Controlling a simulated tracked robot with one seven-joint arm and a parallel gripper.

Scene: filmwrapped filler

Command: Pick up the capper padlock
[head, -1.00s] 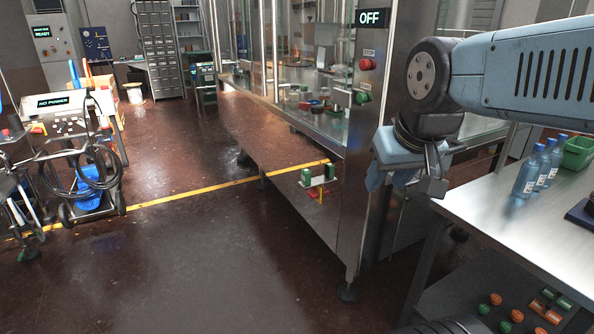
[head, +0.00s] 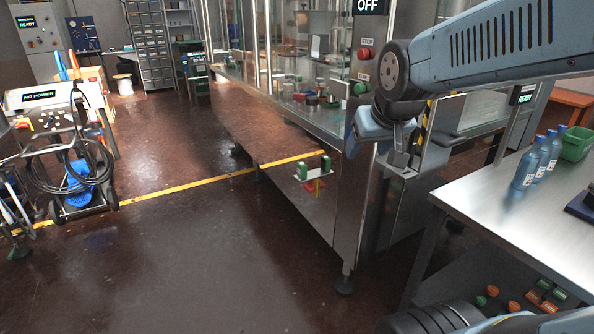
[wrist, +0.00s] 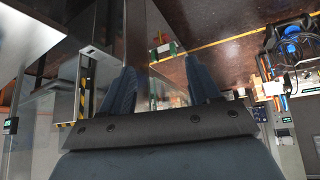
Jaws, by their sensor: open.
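A small red padlock (head: 314,186) appears to hang below a bracket (head: 315,173) with green ends on the lower side panel of the capper machine (head: 352,200). A yellow piece shows beside it.
A steel table (head: 500,205) with blue bottles (head: 530,165) and a green bin (head: 577,144) stands at the right. A cart labelled NO POWER (head: 55,120) with cables stands at the left. The floor (head: 200,250) before the machine is clear, crossed by a yellow line.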

